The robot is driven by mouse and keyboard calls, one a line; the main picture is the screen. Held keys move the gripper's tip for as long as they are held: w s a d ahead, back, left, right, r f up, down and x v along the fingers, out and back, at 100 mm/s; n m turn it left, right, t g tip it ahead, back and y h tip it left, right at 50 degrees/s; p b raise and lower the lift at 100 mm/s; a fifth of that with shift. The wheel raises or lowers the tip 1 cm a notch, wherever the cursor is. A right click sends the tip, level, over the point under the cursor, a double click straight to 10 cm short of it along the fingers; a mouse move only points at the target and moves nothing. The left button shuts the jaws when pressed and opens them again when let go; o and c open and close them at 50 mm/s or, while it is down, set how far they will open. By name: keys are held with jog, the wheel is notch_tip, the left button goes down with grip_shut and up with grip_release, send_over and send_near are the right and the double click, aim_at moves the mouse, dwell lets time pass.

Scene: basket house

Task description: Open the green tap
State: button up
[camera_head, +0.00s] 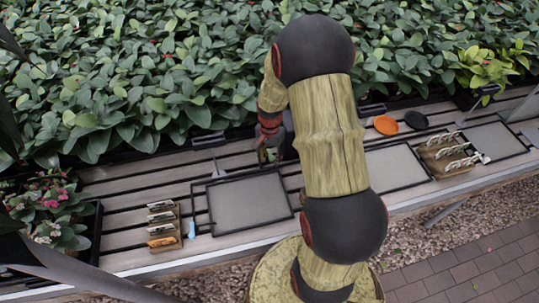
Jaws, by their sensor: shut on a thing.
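My arm crosses the middle of the head view, and my gripper (270,147) reaches down over the far side of the slatted bench, left of the arm. The fingers are small and partly hidden by my own arm links. They are shut on a small greenish part, which looks like the green tap (268,156). Its handle and how far it is turned cannot be made out.
The wooden bench (140,178) carries dark-framed grey panels (250,203), a rack at the left (163,228), another at the right (446,156), an orange disc (386,125) and a black disc (416,120). Dense leafy plants (170,70) border the far side.

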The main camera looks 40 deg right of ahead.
jog(key=shift+s+a+f, duration=0.15)
jog(key=shift+s+f, duration=0.1)
jog(key=shift+w+a, duration=0.15)
jog(key=shift+w, duration=0.55)
jog(key=shift+r, duration=0.1)
jog(key=shift+s+r, duration=0.15)
jog(key=shift+s, duration=0.05)
notch_tip(320, 180, up, 7)
jog(key=p, duration=0.5)
jog(key=shift+p, duration=0.35)
jog(key=shift+o, duration=0.3)
